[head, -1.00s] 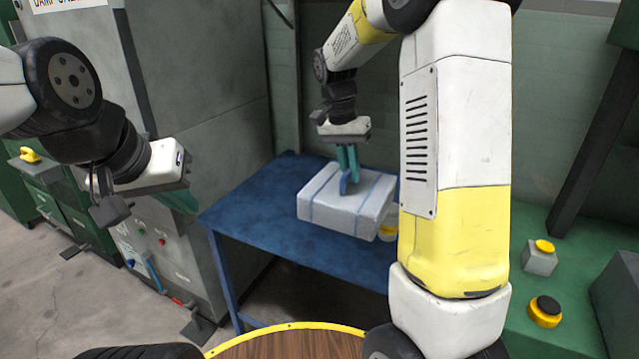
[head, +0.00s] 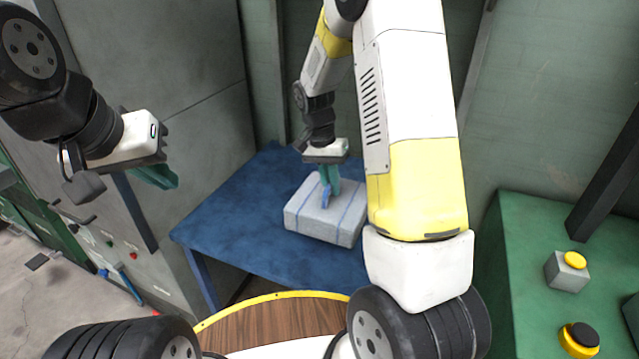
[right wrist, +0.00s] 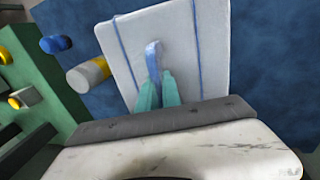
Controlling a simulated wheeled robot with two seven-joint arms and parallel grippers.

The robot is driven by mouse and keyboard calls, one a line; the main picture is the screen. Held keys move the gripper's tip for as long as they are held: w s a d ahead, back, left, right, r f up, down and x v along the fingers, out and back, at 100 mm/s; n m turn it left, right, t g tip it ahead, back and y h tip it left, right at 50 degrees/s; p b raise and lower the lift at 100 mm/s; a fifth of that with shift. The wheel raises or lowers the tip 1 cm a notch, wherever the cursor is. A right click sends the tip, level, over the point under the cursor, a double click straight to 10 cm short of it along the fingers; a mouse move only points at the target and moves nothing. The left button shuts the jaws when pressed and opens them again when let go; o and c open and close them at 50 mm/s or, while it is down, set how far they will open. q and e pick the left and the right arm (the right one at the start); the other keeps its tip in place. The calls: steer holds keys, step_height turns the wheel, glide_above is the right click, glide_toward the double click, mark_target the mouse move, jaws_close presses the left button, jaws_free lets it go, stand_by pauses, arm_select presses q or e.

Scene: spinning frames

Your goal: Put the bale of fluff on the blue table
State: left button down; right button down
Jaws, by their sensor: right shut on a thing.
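The bale of fluff (head: 312,217) is a pale grey-white block with blue straps and a blue loop handle on top. My right gripper (head: 328,188) points down with its teal fingers shut on the blue handle; the right wrist view shows the same grip (right wrist: 156,82) on the bale (right wrist: 208,55). The bale is over the right part of the blue table (head: 225,215); I cannot tell whether its underside touches the top. My left gripper (head: 155,177) is away to the left of the table, apparently empty, its finger gap not clear.
A yellow-and-white cylinder (right wrist: 88,75) and a small blue object (right wrist: 56,44) are beside the bale in the right wrist view. A green surface with push buttons (head: 567,270) stands at the right. A grey cabinet (head: 165,70) stands behind and left of the table. The table's left part is clear.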

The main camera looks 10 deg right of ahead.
mark_target(331, 197)
steer(key=shift+f, duration=2)
steer(key=c, duration=1.5)
jaws_free()
steer(key=shift+f, duration=0.1)
steer(key=shift+c, duration=0.2)
step_height(331, 197, up, 12)
steer(key=w+a, duration=0.1)
steer(key=a, duration=0.1)
steer(key=s+r+n+t+y, duration=0.2)
steer(key=s+r, duration=0.5)
steer(key=s, duration=0.4)
steer(key=s+r+n+t+y, duration=0.2)
steer(key=s+r+n+t, duration=0.3)
steer(key=s, duration=0.6)
steer(key=shift+a+r, duration=0.4)
steer(key=shift+r, duration=0.55)
